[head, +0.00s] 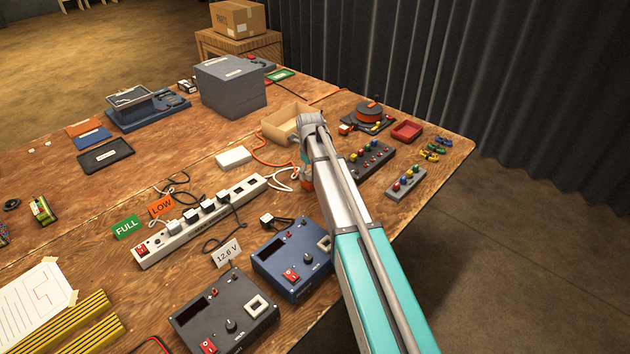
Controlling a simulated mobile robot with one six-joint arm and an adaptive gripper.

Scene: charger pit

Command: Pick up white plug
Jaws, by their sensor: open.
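A small white plug (173,228) sits in the left part of the white power strip (190,233), near its red switch, with a thin white cable. Several black plugs stand in the same strip to its right. My arm reaches in from the lower right. Its far end is to the right of the strip and well away from the white plug. The jaws of my gripper are hidden behind my own arm.
An orange LOW card (161,206) and a green FULL card (127,227) stand behind the strip. A white box (233,157) lies farther back. A black charger (222,312) and a blue charger (291,258) stand in front. Dark cables loop near the strip.

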